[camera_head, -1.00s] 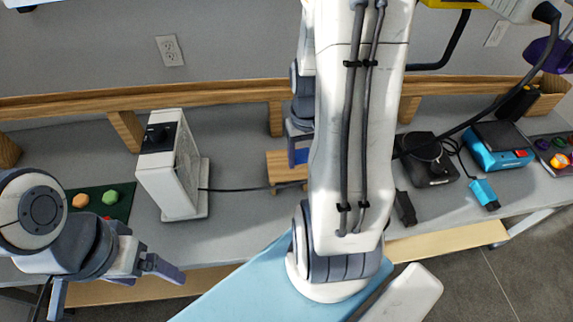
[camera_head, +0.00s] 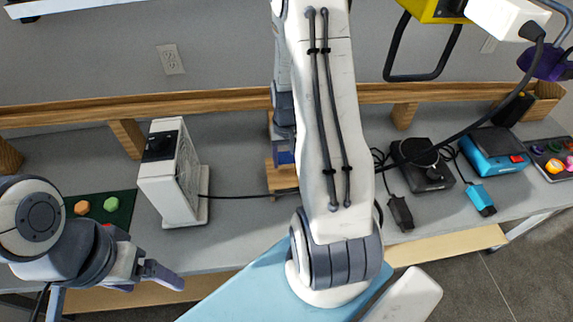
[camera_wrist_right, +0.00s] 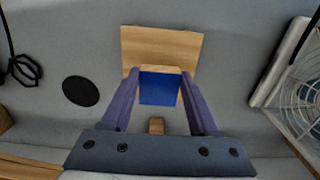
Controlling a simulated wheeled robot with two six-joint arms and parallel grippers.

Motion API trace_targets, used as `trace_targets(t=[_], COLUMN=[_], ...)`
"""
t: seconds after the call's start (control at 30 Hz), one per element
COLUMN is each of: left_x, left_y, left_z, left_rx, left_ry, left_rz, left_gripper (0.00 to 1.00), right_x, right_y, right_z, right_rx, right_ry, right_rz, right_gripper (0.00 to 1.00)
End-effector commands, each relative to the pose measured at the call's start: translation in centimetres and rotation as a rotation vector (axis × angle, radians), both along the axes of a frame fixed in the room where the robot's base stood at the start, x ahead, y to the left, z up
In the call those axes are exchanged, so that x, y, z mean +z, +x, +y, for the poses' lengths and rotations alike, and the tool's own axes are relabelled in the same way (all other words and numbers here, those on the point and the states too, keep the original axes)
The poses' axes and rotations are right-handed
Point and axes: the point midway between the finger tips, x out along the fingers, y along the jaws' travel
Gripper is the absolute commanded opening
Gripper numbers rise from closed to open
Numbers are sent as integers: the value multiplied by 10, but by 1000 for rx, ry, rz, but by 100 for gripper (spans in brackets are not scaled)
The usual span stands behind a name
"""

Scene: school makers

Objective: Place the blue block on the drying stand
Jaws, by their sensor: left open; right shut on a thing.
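The blue block (camera_wrist_right: 160,88) is between the two fingers of my right gripper (camera_wrist_right: 157,78), which is shut on it. In the right wrist view the wooden drying stand (camera_wrist_right: 185,45) lies just beyond and partly behind the block. I cannot tell whether they touch. In the head view a bit of the blue block (camera_head: 284,153) shows left of my right arm, over the stand (camera_head: 280,180). My arm hides much of the stand and most of the right gripper. My left gripper (camera_head: 160,276) is open and empty at the lower left, in front of the bench.
A white fan unit (camera_head: 172,185) stands left of the stand, with a dark cable running toward it. A green board with coloured pieces (camera_head: 105,205) lies further left. A black device (camera_head: 422,165) and a blue device (camera_head: 492,155) stand to the right.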

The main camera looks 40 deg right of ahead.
Motion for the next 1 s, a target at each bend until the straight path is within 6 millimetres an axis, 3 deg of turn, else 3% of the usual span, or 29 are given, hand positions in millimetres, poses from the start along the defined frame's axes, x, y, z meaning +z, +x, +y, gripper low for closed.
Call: trace_targets(t=[0.23,0.67,0.7,0.73,1.0], left_x=[8,3,5,5,5], left_y=[0,0,0,0,0], left_z=[0,0,0,0,0], left_rx=[0,0,0,0,0], left_ry=[0,0,0,0,0], left_rz=[0,0,0,0,0], left_gripper=[89,89,89,89,89], right_x=[-31,-39,-37,-37,-37], right_y=[-1,-1,-1,-1,-1], right_z=[0,0,0,0,0], right_rx=[0,0,0,0,0], right_ry=[2,1,1,1,1], right_rz=[3,1,1,1,1], right_gripper=[8,8,76,88,91])
